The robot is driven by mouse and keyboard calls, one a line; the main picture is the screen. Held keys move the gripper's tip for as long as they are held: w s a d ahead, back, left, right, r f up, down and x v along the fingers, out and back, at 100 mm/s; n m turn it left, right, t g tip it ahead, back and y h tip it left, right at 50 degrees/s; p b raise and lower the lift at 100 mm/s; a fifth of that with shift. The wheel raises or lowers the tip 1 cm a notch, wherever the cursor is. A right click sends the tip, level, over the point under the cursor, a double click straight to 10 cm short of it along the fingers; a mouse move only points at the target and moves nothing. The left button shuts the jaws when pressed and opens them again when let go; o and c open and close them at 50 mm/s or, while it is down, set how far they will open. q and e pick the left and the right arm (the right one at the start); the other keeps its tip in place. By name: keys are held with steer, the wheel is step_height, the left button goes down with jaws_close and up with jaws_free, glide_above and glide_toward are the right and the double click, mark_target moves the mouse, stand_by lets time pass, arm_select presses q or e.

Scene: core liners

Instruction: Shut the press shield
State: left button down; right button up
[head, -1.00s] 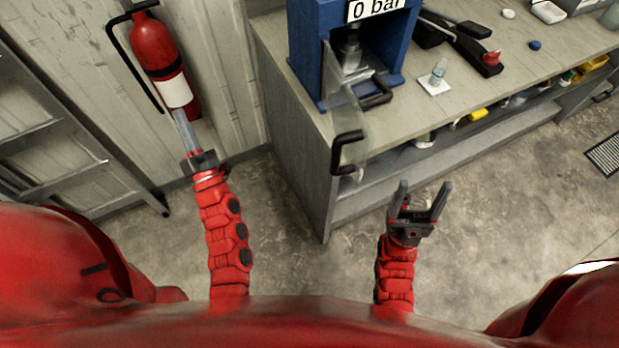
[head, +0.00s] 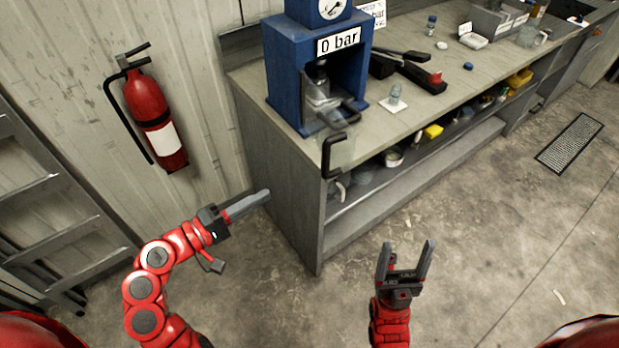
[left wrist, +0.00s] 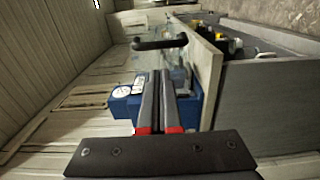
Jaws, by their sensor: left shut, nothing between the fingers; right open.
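The blue press (head: 290,75) stands on the near left corner of the workbench, with a "0 bar" label and a gauge. Its clear shield (head: 338,150) stands open, sticking out past the bench's front edge, with a black handle (head: 328,160). Handle (left wrist: 160,43) and press (left wrist: 125,98) also show in the left wrist view. My left gripper (head: 266,193) is shut and empty, left of the bench's end panel and below the shield. In the left wrist view its fingers (left wrist: 160,78) are together. My right gripper (head: 408,246) is open and empty over the floor, right of the bench corner.
A fire extinguisher (head: 152,118) hangs on the left wall beside a leaning ladder (head: 60,235). The workbench (head: 425,108) carries a black tool with a red part (head: 420,75) and a small vial on a white square (head: 394,98).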

arm_select(q)
steer(key=p+x, duration=0.5)
steer(key=x, duration=0.9)
steer(key=shift+w, duration=0.15)
steer(key=shift+d+f, duration=0.1)
